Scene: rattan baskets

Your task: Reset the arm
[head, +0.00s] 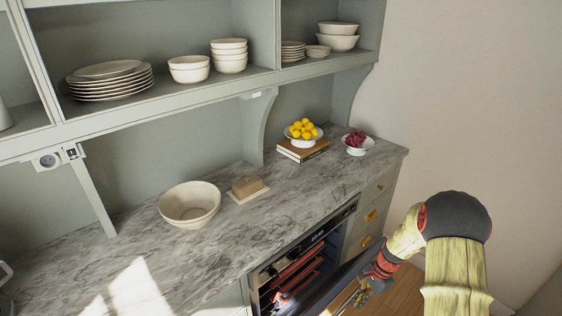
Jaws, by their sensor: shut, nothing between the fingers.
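My arm comes in at the lower right, with a pale yellow sleeve, a dark round joint and red bands. My gripper (358,292) is small in view at its end, pointing down and left, shut and empty. It is in front of the counter, close to the oven (316,246) and its dark door, which looks lowered open. I cannot tell whether the gripper touches the door.
The marble counter (110,256) bears a cream bowl (190,204), a butter dish (248,188), a bowl of lemons (303,132) on books, and a bowl of red fruit (357,144). A shelf (180,98) with dishes hangs above. Wooden floor shows below.

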